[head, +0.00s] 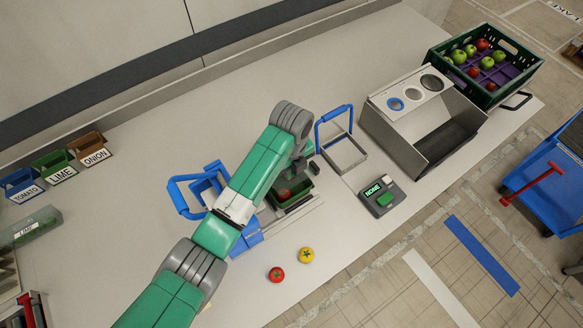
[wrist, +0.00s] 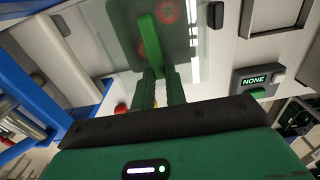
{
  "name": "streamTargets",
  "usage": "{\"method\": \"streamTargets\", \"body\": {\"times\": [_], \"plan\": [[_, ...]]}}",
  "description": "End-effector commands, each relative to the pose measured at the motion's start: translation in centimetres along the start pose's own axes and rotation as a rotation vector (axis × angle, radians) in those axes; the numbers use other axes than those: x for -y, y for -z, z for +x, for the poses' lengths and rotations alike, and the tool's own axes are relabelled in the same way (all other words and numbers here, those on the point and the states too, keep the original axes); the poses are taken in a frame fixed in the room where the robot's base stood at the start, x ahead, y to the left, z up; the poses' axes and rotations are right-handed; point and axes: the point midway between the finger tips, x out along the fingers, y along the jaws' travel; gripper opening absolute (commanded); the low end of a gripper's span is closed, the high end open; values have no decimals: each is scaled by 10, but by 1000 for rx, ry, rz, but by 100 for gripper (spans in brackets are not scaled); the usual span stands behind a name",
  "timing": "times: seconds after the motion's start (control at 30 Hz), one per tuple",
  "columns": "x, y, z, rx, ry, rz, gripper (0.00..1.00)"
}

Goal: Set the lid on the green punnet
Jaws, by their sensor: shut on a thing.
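The green punnet (head: 296,207) stands on the worktop in the head view, partly hidden by my arm, with red tomatoes (head: 284,193) inside. In the wrist view my gripper (wrist: 157,74) is shut on the green grip (wrist: 150,42) of a clear lid (wrist: 120,35). Red tomatoes (wrist: 166,11) show through the lid, so it lies over the punnet in that view. I cannot tell whether the lid touches the rim. In the head view my gripper (head: 298,172) is above the punnet, mostly hidden by my wrist.
A blue-handled device (head: 205,185) stands left of the punnet, and a blue-handled frame (head: 345,152) right of it. A box reading NONE (head: 382,196) is further right. A red tomato (head: 276,274) and a yellow one (head: 306,255) lie in front. Labelled bins (head: 55,167) stand at left.

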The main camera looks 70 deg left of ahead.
Motion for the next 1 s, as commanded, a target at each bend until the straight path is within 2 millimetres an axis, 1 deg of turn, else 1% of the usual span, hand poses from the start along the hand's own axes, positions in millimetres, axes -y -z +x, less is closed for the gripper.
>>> {"method": "streamTargets", "body": {"times": [0.03,0.2,0.33,0.5,1.0], "plan": [[0,0,12,0,0,0,0],[0,0,36,0,0,-1,0],[0,0,52,0,0,-1,0],[0,0,57,0,0,-1,0],[0,0,56,0,0,-1,0]]}}
